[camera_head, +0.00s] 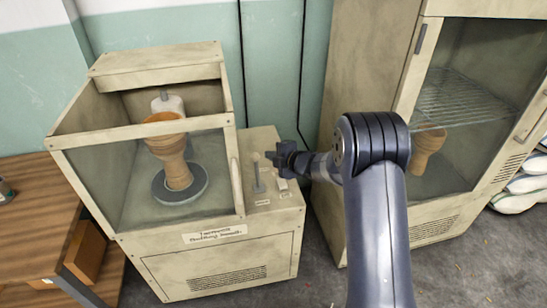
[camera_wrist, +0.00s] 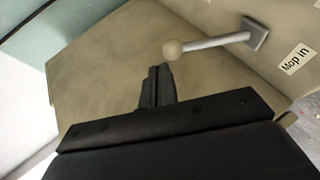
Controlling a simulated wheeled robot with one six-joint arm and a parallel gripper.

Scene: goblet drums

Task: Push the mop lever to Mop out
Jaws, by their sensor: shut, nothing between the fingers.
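The lever (camera_wrist: 215,41) shows in the wrist view as a pale metal rod with a round beige knob, fixed to a small grey square plate. A label reading "Mop in" (camera_wrist: 297,58) is beside the plate; no "Mop out" label is legible. In the head view the lever (camera_head: 257,175) stands on the cabinet's side panel, right of the glazed booth. My gripper (camera_wrist: 157,87) is shut and empty, its fingertips close to the knob; I cannot tell if they touch. In the head view my gripper (camera_head: 279,156) is just right of the knob.
A glazed booth (camera_head: 140,130) holds a clay goblet drum (camera_head: 174,160) on a dark turntable (camera_head: 181,190), with a white mop-like cylinder behind. A small pale control (camera_head: 281,183) sits right of the lever. A tall cabinet (camera_head: 365,60) stands at right, a wooden table (camera_head: 35,215) at left.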

